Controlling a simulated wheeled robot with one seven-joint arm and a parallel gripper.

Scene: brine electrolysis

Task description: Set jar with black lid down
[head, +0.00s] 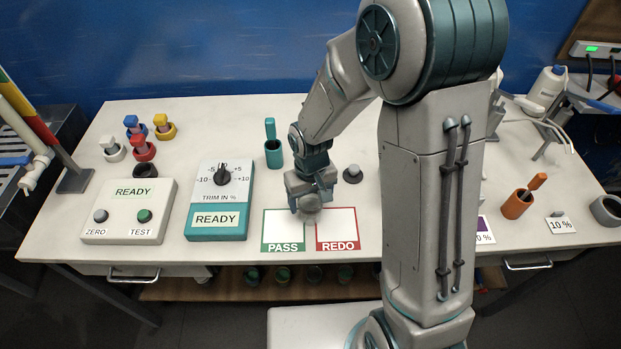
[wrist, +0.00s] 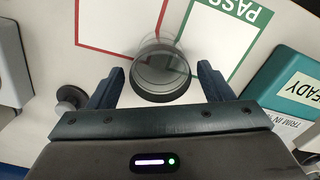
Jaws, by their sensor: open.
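The jar with the black lid (wrist: 158,84) shows in the wrist view, lid towards the camera, with clear glass beyond it. It stands between the fingers of my gripper (wrist: 161,68), which are open with a gap on each side of the lid. The jar covers the corner of the red-framed REDO card (wrist: 112,18) and lies close to the green-framed PASS card (wrist: 212,38). In the head view my gripper (head: 309,204) is low over the far edge of the PASS card (head: 283,228) and REDO card (head: 336,226), and mostly hides the jar.
A teal trim box (head: 219,205) and a white READY box (head: 128,212) stand to the left. A teal holder (head: 274,154) is behind my gripper, and a small grey knob-like piece (head: 352,174) is behind the REDO card. An orange holder (head: 517,204) stands at right.

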